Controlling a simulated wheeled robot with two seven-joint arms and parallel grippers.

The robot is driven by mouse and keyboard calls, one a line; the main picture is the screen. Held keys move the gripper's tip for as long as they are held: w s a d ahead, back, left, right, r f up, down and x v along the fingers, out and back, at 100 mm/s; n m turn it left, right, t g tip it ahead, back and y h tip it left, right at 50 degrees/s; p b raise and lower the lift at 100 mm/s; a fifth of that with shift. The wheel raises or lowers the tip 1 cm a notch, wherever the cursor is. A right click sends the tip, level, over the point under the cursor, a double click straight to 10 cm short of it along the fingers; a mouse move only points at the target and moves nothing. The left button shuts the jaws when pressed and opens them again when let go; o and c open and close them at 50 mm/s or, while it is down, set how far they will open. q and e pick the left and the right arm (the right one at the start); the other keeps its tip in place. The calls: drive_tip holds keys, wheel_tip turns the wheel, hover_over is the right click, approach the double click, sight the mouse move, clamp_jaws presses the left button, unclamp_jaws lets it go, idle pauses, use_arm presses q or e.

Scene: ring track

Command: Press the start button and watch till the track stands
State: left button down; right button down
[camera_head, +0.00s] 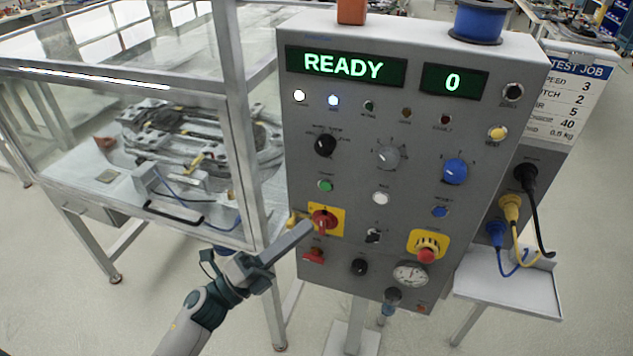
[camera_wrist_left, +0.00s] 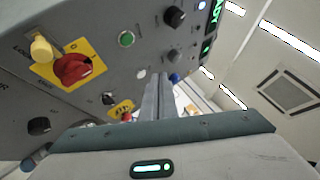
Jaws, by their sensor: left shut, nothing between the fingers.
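The control panel (camera_head: 300,150) stands upright in the middle, its display (camera_head: 345,66) reading READY and a second display (camera_head: 453,80) reading 0. A small green button (camera_head: 325,185), which looks like the start button, sits on the panel's left half; the left wrist view shows it too (camera_wrist_left: 126,39). My left gripper (camera_head: 308,227) is shut and empty, its tip below the green button, near the red rotary switch (camera_head: 323,219). In the left wrist view its fingers (camera_wrist_left: 160,82) point along the panel. The ring track (camera_head: 190,135) lies inside the clear-walled enclosure at left. My right gripper is out of view.
The red rotary switch has a yellow plate and a yellow part at its left. A red mushroom button (camera_head: 426,255) is at lower right. Yellow, blue and black cables (camera_head: 518,235) hang at the panel's right side above a tray (camera_head: 510,290). A metal post (camera_head: 240,120) stands left of the panel.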

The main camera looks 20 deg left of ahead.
use_arm(q)
drive_tip(key=shift+s+r, duration=0.1)
drive_tip(key=shift+r, duration=0.1)
idle(0.3)
drive_tip(key=b, duration=0.1)
approach(325, 186)
drive_tip(key=shift+w+d+r, duration=0.35)
drive_tip(key=shift+d+r, duration=0.15)
drive_tip(key=shift+d, duration=0.25)
drive_tip(key=shift+w+d+r, duration=0.4)
drive_tip(key=shift+d+r, duration=0.1)
drive_tip(key=shift+d, duration=0.3)
drive_tip(key=shift+w+d+r, duration=0.35)
drive_tip(key=shift+d+r, duration=0.15)
drive_tip(key=shift+d, duration=0.25)
